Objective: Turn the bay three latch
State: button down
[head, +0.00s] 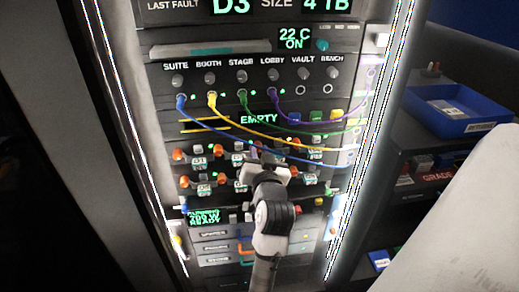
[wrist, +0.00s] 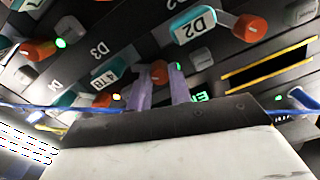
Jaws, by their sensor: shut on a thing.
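The bay three latch is an orange knob (wrist: 158,73) beside the teal-edged "4 TB" tag (wrist: 104,78), with "D3" printed close by in the wrist view. In the head view my gripper (head: 266,160) reaches up to the upper row of drive bays and covers much of bay three. The knob's exact angle is hard to tell.
Neighbouring orange latch knobs (wrist: 250,28) sit close on both sides. A blue cable (head: 225,137) hangs across the panel just above my gripper, below yellow and green cables.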

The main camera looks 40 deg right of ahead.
jog(key=shift+m+p, duration=0.4)
jog(key=shift+m, duration=0.8)
jog(key=shift+f, duration=0.1)
jog(key=c, duration=1.3)
grip_release()
jog(key=shift+a, duration=0.1)
